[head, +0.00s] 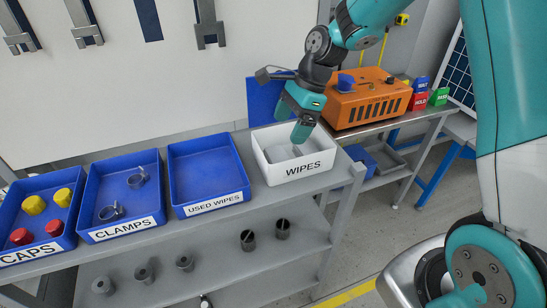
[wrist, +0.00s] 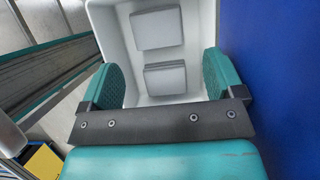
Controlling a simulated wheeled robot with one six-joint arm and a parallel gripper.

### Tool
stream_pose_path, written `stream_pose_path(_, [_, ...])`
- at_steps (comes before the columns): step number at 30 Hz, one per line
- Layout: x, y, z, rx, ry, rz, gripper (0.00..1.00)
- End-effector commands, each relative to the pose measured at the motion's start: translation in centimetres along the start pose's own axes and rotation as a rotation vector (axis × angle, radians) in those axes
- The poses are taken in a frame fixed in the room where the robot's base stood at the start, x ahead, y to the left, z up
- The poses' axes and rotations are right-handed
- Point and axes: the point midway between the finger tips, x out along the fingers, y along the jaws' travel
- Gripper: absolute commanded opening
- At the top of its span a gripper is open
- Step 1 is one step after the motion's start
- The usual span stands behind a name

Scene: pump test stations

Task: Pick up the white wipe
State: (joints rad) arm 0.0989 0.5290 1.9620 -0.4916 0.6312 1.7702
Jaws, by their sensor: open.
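The white box labelled WIPES (head: 260,163) stands at the right end of the grey bench's top. In the wrist view its white wall (wrist: 104,28) surrounds two pale grey-white square wipes, a far wipe (wrist: 157,28) and a near wipe (wrist: 165,79). They lie one behind the other with a narrow gap. My gripper (head: 300,133) points down into the box from above. In the wrist view my gripper (wrist: 163,82) is open, with its teal fingers on either side of the near wipe, apart from it. Nothing is held. The fingertips' height above the wipe is hard to tell.
Left of the box are blue trays: USED WIPES (head: 213,208), empty, CLAMPS (head: 124,232) and CAPS (head: 30,256). A blue panel (head: 262,105) stands behind the box. An orange machine (head: 368,98) sits on another bench to the right.

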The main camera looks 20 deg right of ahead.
Motion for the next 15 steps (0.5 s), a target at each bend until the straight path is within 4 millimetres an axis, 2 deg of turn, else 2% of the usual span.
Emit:
stream_pose_path(3, [2.1,0.2,-0.3,0.004,0.000,0.004,0.87])
stream_pose_path(11, [4.4,0.2,-0.2,0.004,0.000,0.001,0.87])
stream_pose_path(15, [6.4,0.5,0.2,0.002,0.000,0.005,0.87])
